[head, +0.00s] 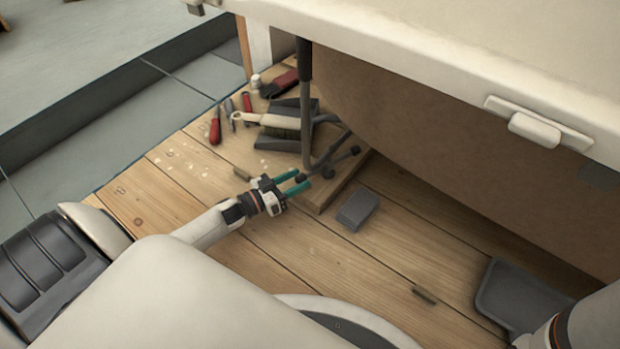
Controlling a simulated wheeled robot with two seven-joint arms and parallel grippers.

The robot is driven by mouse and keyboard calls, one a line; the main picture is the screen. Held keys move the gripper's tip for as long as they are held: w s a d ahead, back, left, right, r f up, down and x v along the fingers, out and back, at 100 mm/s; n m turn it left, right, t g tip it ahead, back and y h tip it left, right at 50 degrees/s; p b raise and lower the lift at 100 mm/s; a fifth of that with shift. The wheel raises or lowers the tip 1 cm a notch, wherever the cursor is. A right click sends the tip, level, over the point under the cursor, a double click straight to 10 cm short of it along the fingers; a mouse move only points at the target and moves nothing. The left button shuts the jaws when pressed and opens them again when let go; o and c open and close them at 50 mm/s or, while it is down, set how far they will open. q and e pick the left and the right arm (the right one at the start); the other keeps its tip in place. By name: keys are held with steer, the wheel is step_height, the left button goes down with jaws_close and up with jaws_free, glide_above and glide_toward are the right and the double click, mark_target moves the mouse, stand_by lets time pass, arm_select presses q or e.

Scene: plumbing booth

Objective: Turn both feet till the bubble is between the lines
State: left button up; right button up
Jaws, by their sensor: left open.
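A white bath-like body with a brown underside fills the upper right. A small white block, perhaps the level, sits on a strip on its rim (537,126); no bubble or lines can be made out. My left gripper (304,179), with teal fingers, is open near the floor. A dark knob (301,177) shows between its fingertips; contact cannot be told. My right gripper is out of view; only its arm shows, bottom right.
A wooden board (335,192) lies under the feet. A grey block (357,209) lies right of the gripper, a grey tray (520,298) farther right. Plank floor in front is mostly clear.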

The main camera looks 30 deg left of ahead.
mark_target(306, 175)
arm_select(q)
steer(key=b+x, duration=0.1)
steer(key=x, duration=0.2)
steer(key=shift+w+d+f+b, duration=0.1)
steer(key=shift+w+d+b, duration=0.05)
steer(key=shift+w+b, duration=0.2)
steer(key=shift+w+d, duration=0.15)
steer(key=shift+w, duration=0.2)
steer(key=shift+c, duration=0.3)
jaws_close()
